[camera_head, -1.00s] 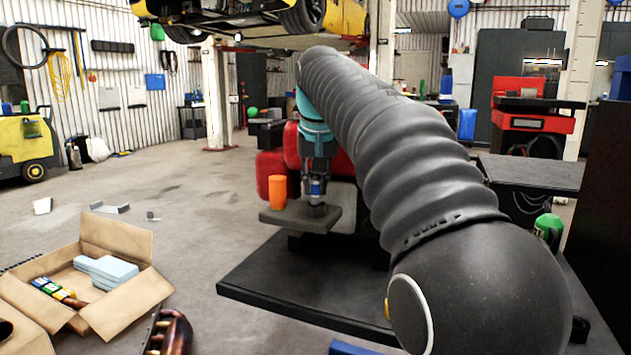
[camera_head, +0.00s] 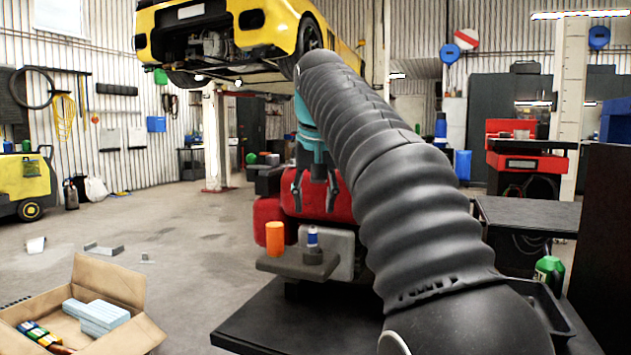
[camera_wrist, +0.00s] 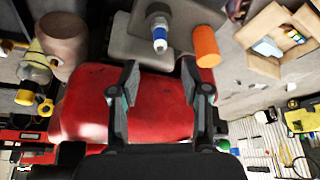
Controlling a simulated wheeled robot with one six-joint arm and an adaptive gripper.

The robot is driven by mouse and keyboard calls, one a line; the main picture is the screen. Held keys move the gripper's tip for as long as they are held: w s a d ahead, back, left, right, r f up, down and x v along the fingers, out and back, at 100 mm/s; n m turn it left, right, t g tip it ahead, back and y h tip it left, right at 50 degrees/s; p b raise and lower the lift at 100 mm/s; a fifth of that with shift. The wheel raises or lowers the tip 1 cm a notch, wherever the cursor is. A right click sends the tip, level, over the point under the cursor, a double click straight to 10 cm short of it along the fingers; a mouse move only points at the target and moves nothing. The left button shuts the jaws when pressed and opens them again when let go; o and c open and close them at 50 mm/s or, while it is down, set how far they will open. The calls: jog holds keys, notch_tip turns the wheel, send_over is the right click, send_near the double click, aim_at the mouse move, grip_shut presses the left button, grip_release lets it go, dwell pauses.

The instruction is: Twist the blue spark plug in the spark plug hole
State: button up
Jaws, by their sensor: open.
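The blue spark plug (camera_head: 312,238), blue and white, stands upright in a dark round base on a grey ledge (camera_head: 283,268). Its seating in the hole cannot be made out. In the wrist view the plug (camera_wrist: 159,38) lies just beyond and between the fingertips. My gripper (camera_head: 315,190) is open and empty, above the plug and apart from it. Its two spread fingers (camera_wrist: 159,68) show clearly in the wrist view.
An orange cylinder (camera_head: 275,239) stands left of the plug on the same ledge. A red engine-like body (camera_head: 330,203) is behind. An open cardboard box (camera_head: 125,285) lies on the floor at left. A yellow car (camera_head: 225,25) is raised above.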

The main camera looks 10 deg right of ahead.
jog(key=v, duration=0.4)
jog(key=shift+s+r, duration=0.1)
jog(key=shift+r, duration=0.15)
jog(key=s+f, duration=0.8)
jog(key=f, duration=0.3)
jog(key=s+f+n, duration=0.1)
jog(key=s+f, duration=0.8)
jog(key=f, duration=0.3)
jog(key=s+f+n+t, duration=0.1)
jog(key=s+f, duration=0.8)
jog(key=f, duration=0.3)
jog(key=shift+d+y, duration=0.25)
jog(key=shift+y, duration=0.05)
